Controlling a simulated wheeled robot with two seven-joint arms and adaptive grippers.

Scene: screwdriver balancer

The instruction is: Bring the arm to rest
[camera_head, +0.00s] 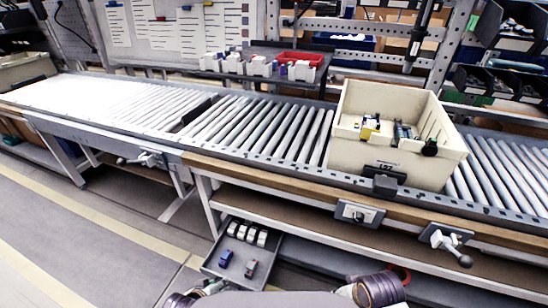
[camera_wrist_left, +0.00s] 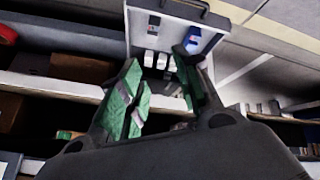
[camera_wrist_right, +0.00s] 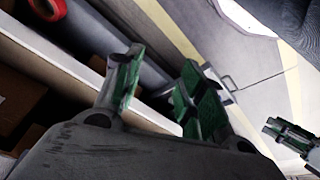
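My left gripper (camera_head: 207,287) shows only in part at the bottom edge of the head view, in front of the low grey tray. In the left wrist view my left gripper (camera_wrist_left: 156,62) has its green fingers spread, with nothing between them. My right gripper (camera_wrist_right: 162,58) has its green fingers apart and empty in the right wrist view, over the floor beside the bench. In the head view only my right arm's purple-grey part shows, at the bottom. A dark tool (camera_head: 418,36) hangs upright at the upper right, apart from both grippers.
A roller conveyor (camera_head: 285,130) crosses the head view. A cream crate (camera_head: 365,157) with small parts stands on it. Below is a grey tray (camera_head: 212,267) with several small blocks. A clamp handle (camera_head: 447,241) sticks out at the front. Floor at the left is clear.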

